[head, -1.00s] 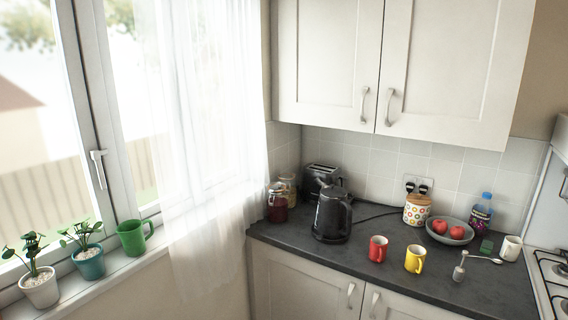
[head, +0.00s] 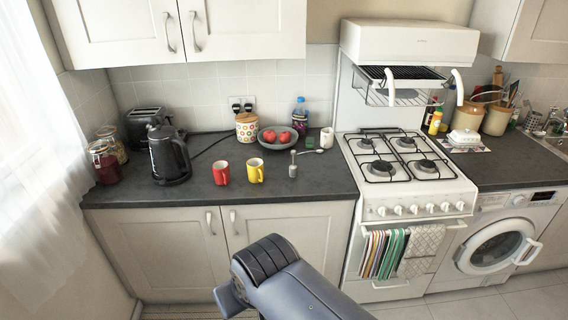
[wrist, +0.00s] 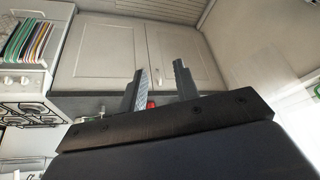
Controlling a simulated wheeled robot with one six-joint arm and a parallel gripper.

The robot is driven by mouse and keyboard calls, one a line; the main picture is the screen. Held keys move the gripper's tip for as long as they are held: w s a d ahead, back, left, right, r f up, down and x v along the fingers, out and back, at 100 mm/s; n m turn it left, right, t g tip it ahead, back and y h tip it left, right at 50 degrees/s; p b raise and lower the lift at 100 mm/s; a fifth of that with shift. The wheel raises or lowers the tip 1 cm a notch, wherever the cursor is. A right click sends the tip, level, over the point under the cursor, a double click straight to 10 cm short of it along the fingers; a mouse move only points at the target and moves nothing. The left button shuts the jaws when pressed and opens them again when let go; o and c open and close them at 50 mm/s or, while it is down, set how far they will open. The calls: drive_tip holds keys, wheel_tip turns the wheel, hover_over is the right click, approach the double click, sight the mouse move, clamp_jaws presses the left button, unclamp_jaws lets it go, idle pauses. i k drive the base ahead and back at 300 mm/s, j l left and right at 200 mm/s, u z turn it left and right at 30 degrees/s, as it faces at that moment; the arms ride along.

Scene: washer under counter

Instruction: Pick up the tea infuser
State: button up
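The tea infuser (head: 292,170) appears to be the small grey item with an upright handle on the dark counter (head: 315,186), right of the yellow mug (head: 255,170). It is small in the head view, and I cannot make it out in the wrist view. My gripper (wrist: 159,82) is open in the wrist view, its two fingers apart with nothing held between them. In the head view my arm (head: 275,275) shows in front of the lower cupboards, apart from the infuser.
A red mug (head: 221,172) stands left of the yellow mug. Behind are a fruit bowl (head: 268,141), a spoon (head: 312,151), a white mug (head: 327,138) and a bottle (head: 300,115). A kettle (head: 168,155) stands left, a stove (head: 405,170) right. Front counter space is clear.

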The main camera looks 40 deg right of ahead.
sight(293, 169)
drive_tip(key=i+l, duration=1.25)
